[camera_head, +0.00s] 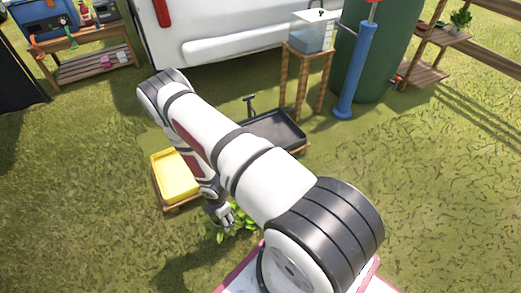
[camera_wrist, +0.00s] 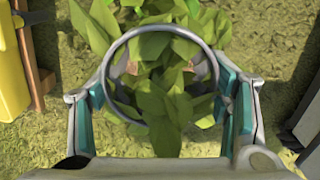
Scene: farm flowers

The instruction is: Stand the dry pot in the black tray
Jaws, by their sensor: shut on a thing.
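A round grey-rimmed pot (camera_wrist: 207,47) with a green leafy plant (camera_wrist: 160,100) stands between the teal finger pads of my gripper (camera_wrist: 162,98) in the wrist view. My gripper is shut on the pot; leaves hide most of its soil, and I cannot tell whether it is dry. In the head view my gripper (camera_head: 226,214) is low over the grass, with the leaves (camera_head: 238,231) beside and below it. The black tray (camera_head: 283,131) lies on a low wooden stand farther back, partly hidden by my arm. The part of it that shows is empty.
A yellow tray (camera_head: 176,178) on a wooden stand is left of my gripper; its edge shows in the wrist view (camera_wrist: 12,75). A wooden stand with a clear tank (camera_head: 313,33), a blue pump (camera_head: 357,75) and a green barrel (camera_head: 378,50) stand behind the black tray. Grass at right is clear.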

